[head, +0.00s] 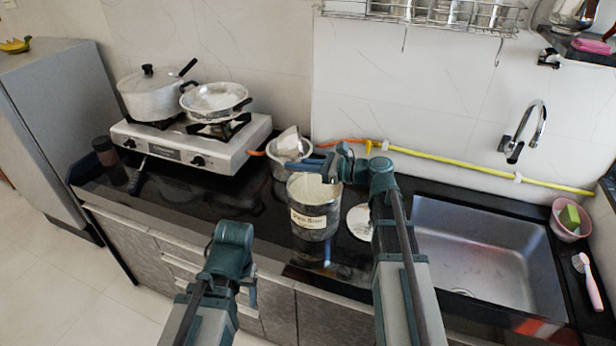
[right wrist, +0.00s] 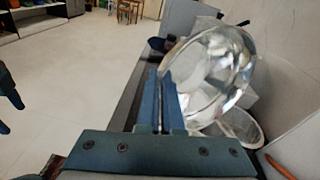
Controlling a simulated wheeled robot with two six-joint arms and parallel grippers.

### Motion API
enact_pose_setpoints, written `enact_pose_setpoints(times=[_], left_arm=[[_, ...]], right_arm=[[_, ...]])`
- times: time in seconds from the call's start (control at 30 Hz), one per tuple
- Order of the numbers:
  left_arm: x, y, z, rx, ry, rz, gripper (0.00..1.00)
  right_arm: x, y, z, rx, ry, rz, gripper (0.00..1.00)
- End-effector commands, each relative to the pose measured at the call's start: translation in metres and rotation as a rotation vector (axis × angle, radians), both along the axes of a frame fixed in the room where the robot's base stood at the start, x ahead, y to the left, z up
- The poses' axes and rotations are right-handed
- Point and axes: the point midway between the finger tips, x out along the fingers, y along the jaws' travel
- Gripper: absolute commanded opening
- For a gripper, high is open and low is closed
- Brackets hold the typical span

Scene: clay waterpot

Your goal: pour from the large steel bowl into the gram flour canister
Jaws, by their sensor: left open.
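The large steel bowl (right wrist: 212,68) is held by my right gripper (right wrist: 160,82), whose fingers are close together at its rim. The bowl is tipped steeply on its side in the right wrist view. In the head view, my right gripper (head: 318,165) reaches left behind the canister's mouth, with the tilted bowl (head: 288,139) at its tip. The gram flour canister (head: 313,222), a labelled steel cylinder, stands upright on the counter, its mouth partly covered by the gripper. My left gripper (head: 238,268) is open and empty in front of the counter. The bowl's contents cannot be made out.
Another steel vessel (head: 281,168) stands below the tilted bowl, near the stove (head: 175,150) with its pot and pan. A pale round disc (head: 360,222) lies right of the canister. The sink (head: 480,250) is to the right. A yellow hose (head: 460,164) runs along the wall.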

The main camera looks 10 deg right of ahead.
Motion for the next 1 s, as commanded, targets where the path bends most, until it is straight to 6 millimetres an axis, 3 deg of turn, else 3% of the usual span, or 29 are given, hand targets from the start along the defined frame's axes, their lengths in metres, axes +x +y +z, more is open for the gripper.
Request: enact_pose_setpoints(times=[0.5, 1.0], left_arm=[[0.0, 0.0, -0.018, 0.0, 0.0, 0.0, 0.67], [0.0, 0.0, -0.021, 0.0, 0.0, 0.0, 0.67]], right_arm=[[-0.001, -0.006, 0.0, 0.091, -0.015, 0.001, 0.0], [-0.002, -0.008, 0.003, 0.117, -0.02, 0.0, 0.0]])
